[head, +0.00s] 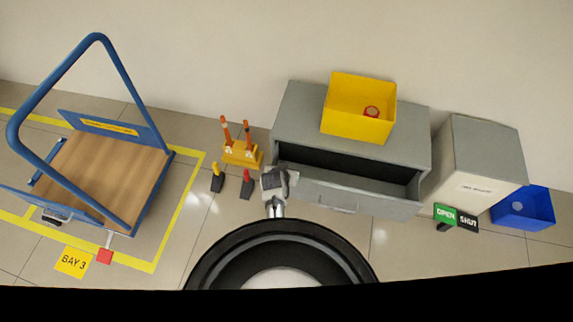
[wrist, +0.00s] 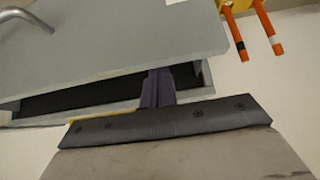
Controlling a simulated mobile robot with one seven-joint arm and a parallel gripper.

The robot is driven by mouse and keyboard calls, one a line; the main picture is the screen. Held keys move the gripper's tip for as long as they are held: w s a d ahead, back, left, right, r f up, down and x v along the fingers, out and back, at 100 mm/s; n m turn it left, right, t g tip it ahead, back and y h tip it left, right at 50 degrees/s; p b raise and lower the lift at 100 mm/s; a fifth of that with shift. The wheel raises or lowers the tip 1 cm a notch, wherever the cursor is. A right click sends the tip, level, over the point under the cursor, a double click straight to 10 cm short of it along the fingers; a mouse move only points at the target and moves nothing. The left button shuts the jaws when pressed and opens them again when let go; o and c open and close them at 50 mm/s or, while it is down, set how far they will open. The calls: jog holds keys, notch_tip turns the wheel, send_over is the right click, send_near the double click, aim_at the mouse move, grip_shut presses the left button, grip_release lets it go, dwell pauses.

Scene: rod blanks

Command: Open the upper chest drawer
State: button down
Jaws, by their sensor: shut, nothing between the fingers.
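The grey chest (head: 300,105) stands against the wall. Its drawer (head: 370,198) is pulled well out, with a dark, empty-looking inside. The bar handle (head: 338,208) is on the drawer front; a handle also shows at the upper left of the wrist view (wrist: 28,14). Any lower drawer is hidden in the head view. My gripper (head: 279,181) is at the left end of the open drawer, away from the handle. In the wrist view my closed fingers (wrist: 157,86) are beside the grey panel and dark gap, holding nothing. I cannot tell whether they touch it.
A yellow bin (head: 343,123) with a red item sits on the chest. A pale cabinet (head: 480,165), OPEN/SHUT signs (head: 445,214) and a blue bin (head: 535,212) are at right. An orange-post stand (head: 240,153) is left of my gripper; a blue trolley (head: 100,170) is farther left.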

jog(key=s+a+p, duration=0.1)
jog(key=s+a, duration=0.1)
jog(key=s, duration=0.5)
jog(key=shift+p, duration=0.35)
